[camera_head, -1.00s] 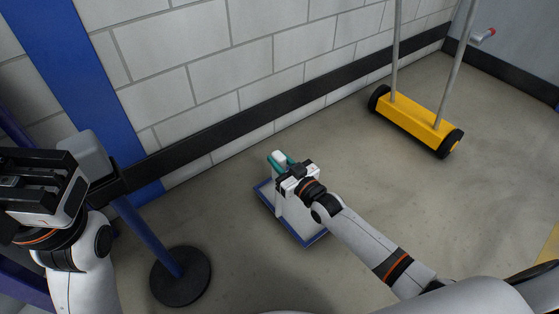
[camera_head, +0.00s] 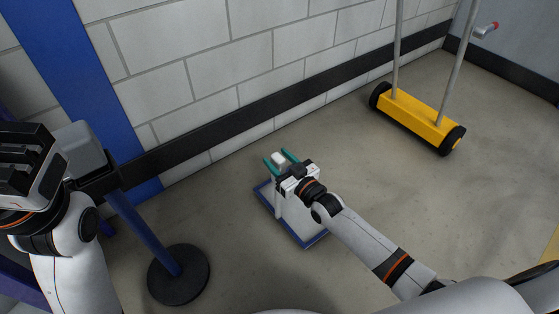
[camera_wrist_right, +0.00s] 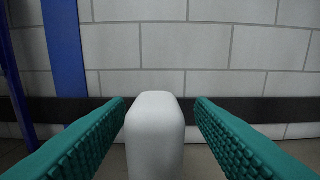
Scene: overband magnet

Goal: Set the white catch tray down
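The white catch tray (camera_head: 302,225) lies low at floor level near the wall in the head view, with blue along its edges. My right arm and gripper hide part of it. A white upright block (camera_wrist_right: 155,140), which looks like the tray's handle, stands between the teal fingers of my right gripper (camera_head: 278,160). The wrist view shows a gap on both sides of the block, so the right gripper is open around it and not touching it. My left gripper (camera_head: 28,165) is raised at the left edge, away from the tray; its finger opening is unclear.
A post with a round black base (camera_head: 179,276) stands left of the tray. A yellow wheeled magnet sweeper (camera_head: 416,116) stands at the upper right. The block wall (camera_head: 290,60) with its black band runs behind the tray. Floor to the tray's right is clear.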

